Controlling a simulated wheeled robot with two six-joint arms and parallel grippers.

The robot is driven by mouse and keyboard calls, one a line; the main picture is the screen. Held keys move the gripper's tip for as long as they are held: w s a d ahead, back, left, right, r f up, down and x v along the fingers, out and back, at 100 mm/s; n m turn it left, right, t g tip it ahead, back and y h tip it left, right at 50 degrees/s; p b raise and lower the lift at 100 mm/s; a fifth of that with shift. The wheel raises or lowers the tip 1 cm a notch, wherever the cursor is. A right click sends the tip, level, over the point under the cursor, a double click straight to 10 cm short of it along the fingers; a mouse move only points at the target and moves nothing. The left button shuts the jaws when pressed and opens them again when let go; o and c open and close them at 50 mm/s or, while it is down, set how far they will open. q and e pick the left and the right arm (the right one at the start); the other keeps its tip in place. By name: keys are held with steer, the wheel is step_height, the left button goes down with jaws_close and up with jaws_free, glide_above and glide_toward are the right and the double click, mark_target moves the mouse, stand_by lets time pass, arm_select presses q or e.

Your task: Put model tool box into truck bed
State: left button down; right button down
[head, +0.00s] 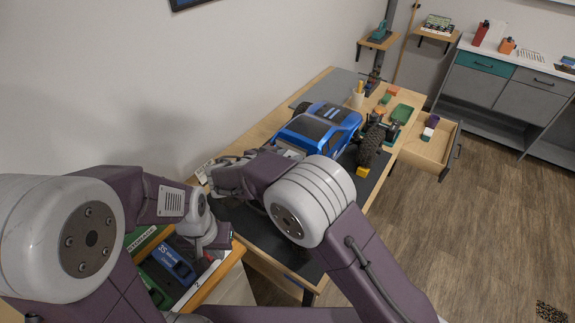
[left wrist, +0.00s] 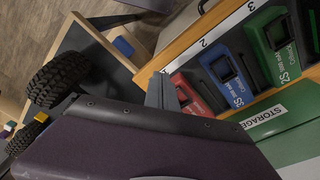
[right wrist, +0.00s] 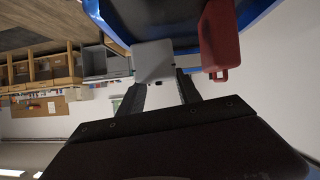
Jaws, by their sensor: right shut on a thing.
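In the right wrist view, my right gripper (right wrist: 161,78) is shut on a pale grey box (right wrist: 153,60), which I take to be the model tool box. The box sits at the fingertips, close to the blue truck (right wrist: 262,12); whether it touches the truck I cannot tell. In the head view the blue truck (head: 318,128) stands on the bench with its big black tyres showing, and my right forearm hides part of its near end. My left gripper (left wrist: 161,92) looks shut and empty, over the bench near the battery rack.
A red can-like piece (right wrist: 219,40) is beside the grey box at the truck. The wooden battery rack (left wrist: 190,52) holds red, blue and green packs in numbered slots. A yellow block (head: 363,171) lies near the truck's wheel. An open drawer (head: 428,150) juts from the bench.

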step_height(320, 180, down, 4)
steer(key=shift+w+r+p, duration=0.1)
steer(key=shift+r+p, duration=0.05)
steer(key=shift+p, duration=0.45)
arm_select(q)
steer(key=shift+r, duration=0.35)
arm_select(e)
steer(key=shift+f, duration=0.3)
steer(key=c, duration=0.8)
jaws_free()
steer(key=shift+r, duration=0.1)
arm_select(q)
steer(key=shift+r, duration=0.1)
